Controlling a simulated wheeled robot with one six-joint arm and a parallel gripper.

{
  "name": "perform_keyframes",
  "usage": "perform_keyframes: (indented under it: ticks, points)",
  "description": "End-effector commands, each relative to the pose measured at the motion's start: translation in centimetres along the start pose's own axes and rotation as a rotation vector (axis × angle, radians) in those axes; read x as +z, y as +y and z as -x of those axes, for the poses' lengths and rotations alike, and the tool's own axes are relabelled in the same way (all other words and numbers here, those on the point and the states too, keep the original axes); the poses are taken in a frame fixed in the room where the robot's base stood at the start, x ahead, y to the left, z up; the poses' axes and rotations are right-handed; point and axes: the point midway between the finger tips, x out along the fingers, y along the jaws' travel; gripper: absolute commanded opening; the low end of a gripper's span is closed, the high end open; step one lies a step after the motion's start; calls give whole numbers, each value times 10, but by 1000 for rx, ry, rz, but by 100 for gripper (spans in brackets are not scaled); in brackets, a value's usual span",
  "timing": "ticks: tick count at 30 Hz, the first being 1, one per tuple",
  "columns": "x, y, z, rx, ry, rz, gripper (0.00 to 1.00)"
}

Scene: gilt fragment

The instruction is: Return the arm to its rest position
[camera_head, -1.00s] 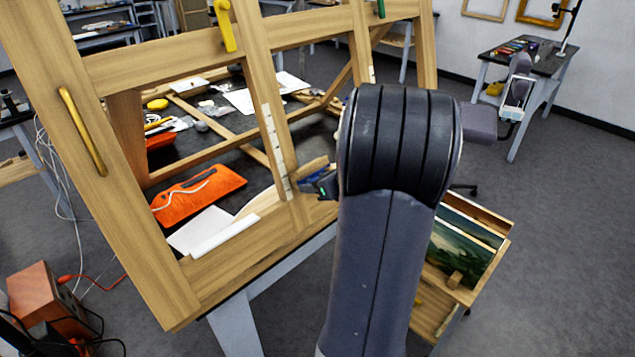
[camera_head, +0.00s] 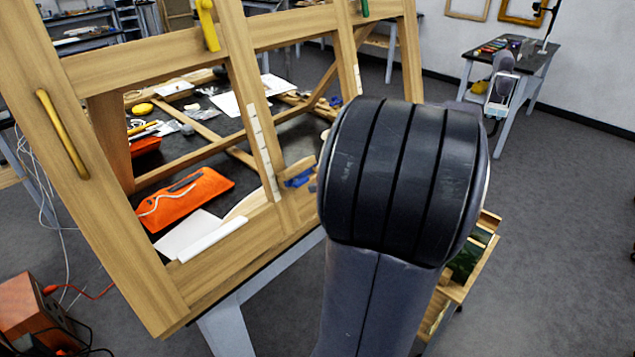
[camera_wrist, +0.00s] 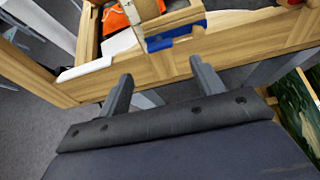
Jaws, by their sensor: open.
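My gripper (camera_wrist: 161,85) shows in the wrist view with its two grey fingers apart and nothing between them. The fingers point toward the lower rail of a large wooden frame (camera_wrist: 240,38). A blue object (camera_wrist: 175,37) sits at the rail just beyond the fingertips, apart from them. In the head view, my arm's thick dark joint rises in the right middle and hides the gripper. The wooden frame (camera_head: 215,245) stands tilted to the left of my arm, and the blue object (camera_head: 298,179) is seen at its lower rail.
A wooden box with a painting (camera_head: 462,270) is at right, partly hidden by my arm. A reddish wooden box (camera_head: 35,308) with cables is lower left.

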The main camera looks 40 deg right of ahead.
Motion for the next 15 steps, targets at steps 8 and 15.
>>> perform_keyframes:
  ticks: [8, 15]
  points:
    - [0, 0, 13, 0, 1, -1, 64]
    - [0, 0, 12, 1, 1, -1, 64]
